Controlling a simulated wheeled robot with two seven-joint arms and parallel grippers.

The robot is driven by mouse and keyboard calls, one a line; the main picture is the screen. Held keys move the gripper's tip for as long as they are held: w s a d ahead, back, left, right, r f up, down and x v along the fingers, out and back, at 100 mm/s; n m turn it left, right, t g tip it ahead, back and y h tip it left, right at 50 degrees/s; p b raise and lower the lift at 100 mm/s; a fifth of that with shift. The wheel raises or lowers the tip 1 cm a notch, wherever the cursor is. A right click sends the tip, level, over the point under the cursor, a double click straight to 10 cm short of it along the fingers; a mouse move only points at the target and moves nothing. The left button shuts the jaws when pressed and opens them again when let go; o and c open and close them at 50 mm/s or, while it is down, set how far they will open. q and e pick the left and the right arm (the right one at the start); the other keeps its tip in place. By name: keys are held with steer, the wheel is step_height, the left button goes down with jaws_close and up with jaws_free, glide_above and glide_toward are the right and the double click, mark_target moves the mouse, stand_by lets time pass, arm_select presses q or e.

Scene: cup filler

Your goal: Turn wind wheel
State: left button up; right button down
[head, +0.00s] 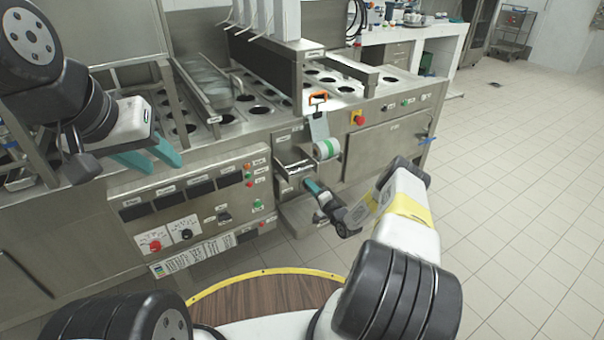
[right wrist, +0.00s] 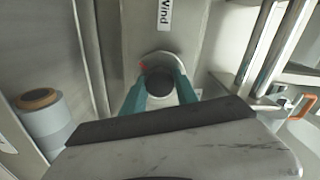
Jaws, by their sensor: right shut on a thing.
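The wind wheel is a dark round knob (right wrist: 159,82) on a pale disc, on a metal panel below a label reading "Wind" in the right wrist view. My right gripper (right wrist: 160,90) has its teal fingers on both sides of the knob, shut on it. In the head view my right gripper (head: 310,186) reaches the machine's front below a small metal tray, and its fingertips hide the knob. My left gripper (head: 155,158) is open and empty, with its teal fingers apart, above the machine's left front.
The steel machine (head: 330,112) has rows of round cup holes on top. Tiled floor (head: 520,190) is free at the right.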

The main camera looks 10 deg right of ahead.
steer(key=shift+s+f, duration=0.1)
steer(key=shift+f, duration=0.05)
steer(key=c, duration=0.9)
jaws_free()
steer(key=shift+c, duration=0.2)
steer(key=v, duration=0.7)
steer(key=shift+s+d, duration=0.15)
steer(key=shift+s, duration=0.2)
